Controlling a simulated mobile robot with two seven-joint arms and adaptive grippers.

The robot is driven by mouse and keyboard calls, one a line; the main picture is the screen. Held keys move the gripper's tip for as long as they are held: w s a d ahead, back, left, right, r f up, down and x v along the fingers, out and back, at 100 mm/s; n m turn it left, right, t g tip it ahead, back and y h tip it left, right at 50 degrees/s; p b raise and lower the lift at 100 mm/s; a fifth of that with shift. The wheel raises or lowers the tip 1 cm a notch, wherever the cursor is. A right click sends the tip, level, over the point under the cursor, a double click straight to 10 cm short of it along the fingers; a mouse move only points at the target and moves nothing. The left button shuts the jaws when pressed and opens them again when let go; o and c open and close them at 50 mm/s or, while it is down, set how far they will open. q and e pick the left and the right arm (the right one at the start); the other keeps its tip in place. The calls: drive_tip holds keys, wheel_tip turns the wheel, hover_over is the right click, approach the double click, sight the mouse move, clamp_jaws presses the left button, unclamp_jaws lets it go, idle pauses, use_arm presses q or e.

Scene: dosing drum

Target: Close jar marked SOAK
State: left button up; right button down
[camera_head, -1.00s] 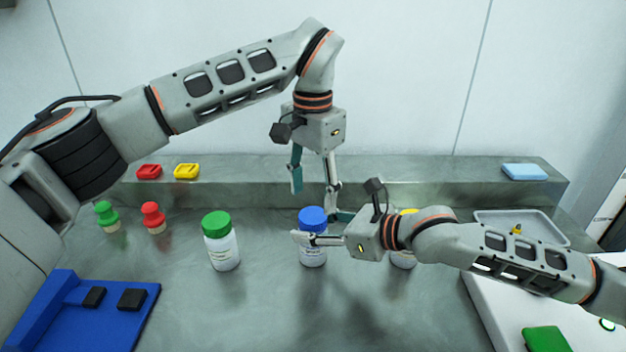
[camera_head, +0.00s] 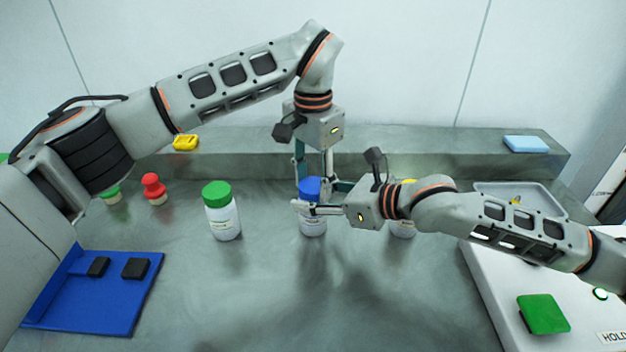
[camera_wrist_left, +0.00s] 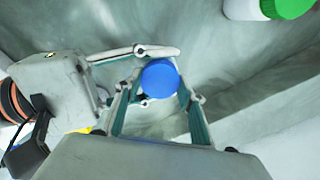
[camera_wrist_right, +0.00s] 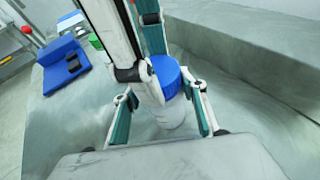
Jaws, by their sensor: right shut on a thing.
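A white jar (camera_head: 312,224) with a blue lid (camera_head: 310,187) stands upright on the bench, in the middle of the head view. Its label is too small to read. My right gripper (camera_head: 306,207) comes in from the right and is shut on the jar's body below the lid. My left gripper (camera_head: 312,180) points down from above, its fingers open on either side of the blue lid. In the left wrist view the lid (camera_wrist_left: 160,78) lies between these fingers. Whether they touch it I cannot tell. In the right wrist view the jar (camera_wrist_right: 170,110) sits between the right fingers.
A green-lidded jar (camera_head: 222,218) stands left. A yellow-lidded jar (camera_head: 403,229) is partly hidden behind my right arm. A red stopper (camera_head: 154,189), a blue stand (camera_head: 105,310), a grey tray (camera_head: 545,220) and a green pad (camera_head: 543,313) lie further out. The front middle bench is clear.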

use_arm(q)
drive_tip(key=shift+m, duration=1.7)
drive_tip(key=o, duration=1.2)
drive_tip(key=shift+o, duration=0.2)
drive_tip(key=shift+r, duration=0.1)
drive_tip(key=shift+r, duration=2.15)
drive_tip(key=shift+c, duration=0.5)
